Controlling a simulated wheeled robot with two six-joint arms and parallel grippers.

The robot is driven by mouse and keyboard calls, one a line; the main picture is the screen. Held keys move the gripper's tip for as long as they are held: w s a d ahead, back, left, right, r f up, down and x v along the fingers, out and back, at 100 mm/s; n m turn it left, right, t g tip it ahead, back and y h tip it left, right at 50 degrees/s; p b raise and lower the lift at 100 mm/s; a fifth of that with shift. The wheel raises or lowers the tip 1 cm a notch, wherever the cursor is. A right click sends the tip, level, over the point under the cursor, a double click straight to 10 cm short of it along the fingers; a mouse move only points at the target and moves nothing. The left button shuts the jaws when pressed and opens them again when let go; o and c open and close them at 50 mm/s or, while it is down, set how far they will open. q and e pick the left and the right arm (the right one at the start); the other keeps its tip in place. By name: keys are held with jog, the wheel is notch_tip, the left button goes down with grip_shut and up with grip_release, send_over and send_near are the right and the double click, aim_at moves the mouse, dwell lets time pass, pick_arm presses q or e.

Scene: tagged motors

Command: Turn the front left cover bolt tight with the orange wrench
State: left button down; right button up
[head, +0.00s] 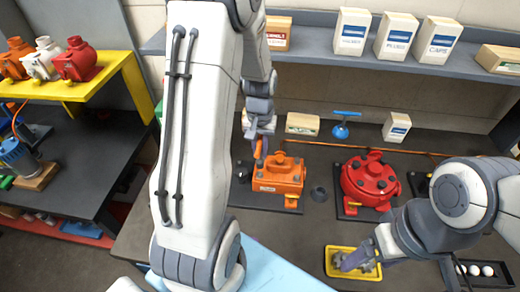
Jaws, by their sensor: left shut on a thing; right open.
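My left gripper (261,135) is shut on the orange wrench (258,149), which hangs down at the back left of the orange motor (290,184). The motor sits on a dark base plate and has a handle-like cover on top with small dark bolts. The front left cover bolt is too small to make out clearly. I cannot tell whether the wrench touches a bolt. My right gripper (354,262) is open, low over the yellow tray (333,272) at the front of the bench.
A blue-topped stand (342,124) and boxes are behind. A yellow shelf (95,82) with several motors is at left. A light blue mat (270,272) lies in front.

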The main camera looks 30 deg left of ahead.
pick_arm(q)
jog(key=n, duration=0.2)
jog(key=n+b, duration=0.1)
jog(key=n, duration=0.3)
jog(key=shift+f, duration=0.4)
jog(key=shift+n, duration=0.9)
jog(key=n, duration=0.4)
jog(key=shift+f, duration=0.2)
jog(key=n, duration=0.4)
jog(key=shift+f+n+p, duration=0.25)
jog(key=shift+n+p, duration=0.15)
jog(key=shift+f+n, duration=0.2)
jog(key=shift+n, duration=1.5)
jog(key=shift+d, duration=0.1)
